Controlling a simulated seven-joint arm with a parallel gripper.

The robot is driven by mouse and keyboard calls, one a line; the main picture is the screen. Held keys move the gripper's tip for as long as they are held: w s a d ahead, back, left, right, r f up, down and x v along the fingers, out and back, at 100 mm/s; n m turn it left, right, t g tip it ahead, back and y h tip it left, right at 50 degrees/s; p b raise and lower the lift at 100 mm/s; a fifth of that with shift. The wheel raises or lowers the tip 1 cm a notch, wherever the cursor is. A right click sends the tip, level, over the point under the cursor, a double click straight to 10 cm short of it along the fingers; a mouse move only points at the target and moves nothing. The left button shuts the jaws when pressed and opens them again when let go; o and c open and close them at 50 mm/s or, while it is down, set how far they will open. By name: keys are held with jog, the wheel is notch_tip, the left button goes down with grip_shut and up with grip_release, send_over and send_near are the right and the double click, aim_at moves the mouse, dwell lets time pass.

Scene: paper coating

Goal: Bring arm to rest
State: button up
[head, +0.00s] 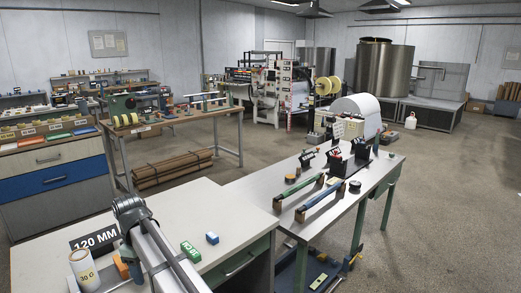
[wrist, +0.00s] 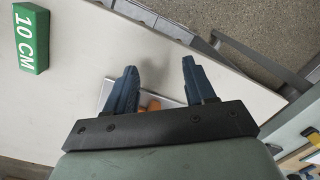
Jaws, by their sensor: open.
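My gripper (wrist: 160,78) shows in the wrist view with its two dark blue fingers spread apart and nothing between the tips. Its fingers are over the white tabletop (wrist: 75,75), near the table's edge. An orange thing (wrist: 150,103) is partly hidden behind the fingers and the gripper's dark crossbar. In the head view my arm reaches over the white table (head: 165,213) at the lower left; I cannot make out the fingers there.
A green 10 CM block (wrist: 30,38) lies left of my gripper. The head view shows a blue block (head: 212,238), an orange block (head: 122,267), a 30 G cylinder (head: 84,270) and a 120 MM sign (head: 94,236). A metal bench (head: 257,192) with coating rods adjoins at right.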

jog(key=s+d+f+m+g, duration=0.1)
jog(key=s+d+f+m, duration=0.15)
jog(key=d+f, duration=0.9)
jog(key=s+d+f+m+g, duration=0.15)
jog(key=d+f+m, duration=0.25)
jog(key=d+f, duration=0.7)
jog(key=s+d+f+m+g, duration=0.1)
jog(key=s+d+f+m, duration=0.15)
jog(key=d+f, duration=0.85)
jog(key=s+d+f+m, duration=0.2)
jog(key=s+d+f, duration=0.3)
jog(key=s, duration=0.4)
jog(key=s+d+f+m+g, duration=0.1)
jog(key=s+d+f+m, duration=0.1)
jog(key=s+d+f, duration=0.4)
jog(key=s+d+f+m+g, duration=0.1)
jog(key=s+d+f+m, duration=0.2)
jog(key=s, duration=0.9)
jog(key=d+f, duration=0.3)
jog(key=f, duration=0.1)
jog(key=shift+d+f+y, duration=0.15)
jog(key=shift+d+y, duration=0.1)
jog(key=shift+y, duration=0.05)
